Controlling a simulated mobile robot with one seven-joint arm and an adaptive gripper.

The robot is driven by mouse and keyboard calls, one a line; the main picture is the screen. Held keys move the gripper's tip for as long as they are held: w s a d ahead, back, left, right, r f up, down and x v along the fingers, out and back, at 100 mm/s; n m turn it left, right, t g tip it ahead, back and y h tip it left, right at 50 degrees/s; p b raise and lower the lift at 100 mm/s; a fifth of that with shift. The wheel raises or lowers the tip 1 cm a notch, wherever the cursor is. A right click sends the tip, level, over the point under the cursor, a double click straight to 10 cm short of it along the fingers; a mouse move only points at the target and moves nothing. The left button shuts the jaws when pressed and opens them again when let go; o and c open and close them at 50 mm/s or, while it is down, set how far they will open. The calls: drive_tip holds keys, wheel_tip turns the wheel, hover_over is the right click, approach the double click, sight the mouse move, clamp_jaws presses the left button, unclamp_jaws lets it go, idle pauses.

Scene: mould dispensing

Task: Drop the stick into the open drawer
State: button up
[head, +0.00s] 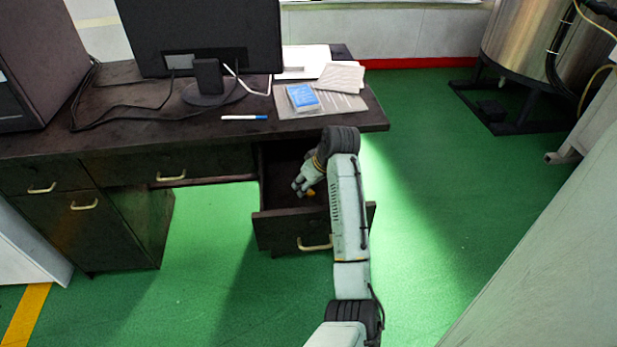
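The open drawer (277,233) is pulled out from the right side of the dark desk, with a brass-coloured handle on its front. My gripper (302,190) is over the open drawer and points down and left. My arm hides the right part of the drawer. A small orange bit (311,192) shows at the gripper's fingers. It may be part of the stick, but it is too small to tell, and I cannot tell if the fingers are open or shut on it.
On the desk (150,135) are a monitor (205,40), cables, a white and blue pen (244,117), a blue packet (302,96) and papers (341,77). Other desk drawers are closed. A metal tank (530,45) stands at the back right. Green floor is clear right of the desk.

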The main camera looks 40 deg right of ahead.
drive_tip(key=v, duration=1.2)
idle(0.5)
